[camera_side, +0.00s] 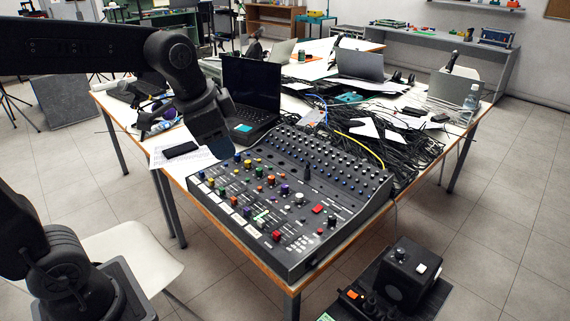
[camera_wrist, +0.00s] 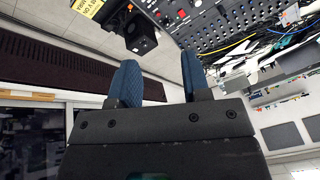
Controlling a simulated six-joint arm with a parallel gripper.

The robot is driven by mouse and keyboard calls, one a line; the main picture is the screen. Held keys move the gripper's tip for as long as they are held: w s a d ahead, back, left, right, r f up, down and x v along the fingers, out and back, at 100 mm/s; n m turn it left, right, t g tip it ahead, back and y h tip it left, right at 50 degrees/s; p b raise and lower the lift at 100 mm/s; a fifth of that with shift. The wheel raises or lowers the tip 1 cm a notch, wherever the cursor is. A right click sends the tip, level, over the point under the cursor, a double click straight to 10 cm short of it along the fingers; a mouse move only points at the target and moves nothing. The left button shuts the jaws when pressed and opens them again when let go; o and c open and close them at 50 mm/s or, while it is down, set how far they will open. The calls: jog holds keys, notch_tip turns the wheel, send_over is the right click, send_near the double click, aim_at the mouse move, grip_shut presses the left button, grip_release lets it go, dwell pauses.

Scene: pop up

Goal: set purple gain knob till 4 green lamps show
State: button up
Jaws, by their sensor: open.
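The mixing console (camera_side: 300,262) lies on the front corner of the table. A second dark purple-looking knob (camera_side: 247,212) sits lower on the panel. I cannot make out any lit green lamps at this size. My gripper (camera_side: 222,150) hangs over the console's far left edge, apart from the purple knob. In the wrist view my gripper's two blue fingers (camera_wrist: 160,78) are spread with nothing between them; part of the console (camera_wrist: 212,22) shows beyond, upper right.
An open laptop (camera_side: 250,85) stands behind the console. Tangled black cables (camera_side: 400,150) lie to its right. A dark phone-like object (camera_side: 181,150) lies on paper at the left. A black box with buttons (camera_side: 400,268) stands in front, off the table's edge.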

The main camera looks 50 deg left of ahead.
jog(key=w+a+f+m+g, duration=0.1)
jog(key=w+a+m, duration=0.1)
jog(key=w, duration=0.3)
jog(key=w+a+f+m, duration=0.1)
jog(key=w+m, duration=0.2)
jog(key=w, duration=0.3)
jog(key=m+g, duration=0.3)
jog(key=m, duration=0.9)
send_over(285, 185)
notch_tip(285, 185, down, 21)
jog(key=shift+s+d+f, duration=0.1)
jog(key=shift+d, duration=0.05)
notch_tip(285, 185, down, 9)
jog(key=shift+f, duration=0.1)
jog(key=shift+c, duration=0.3)
jog(key=c, duration=0.5)
jog(key=shift+n, duration=1.1)
jog(key=o, duration=0.8)
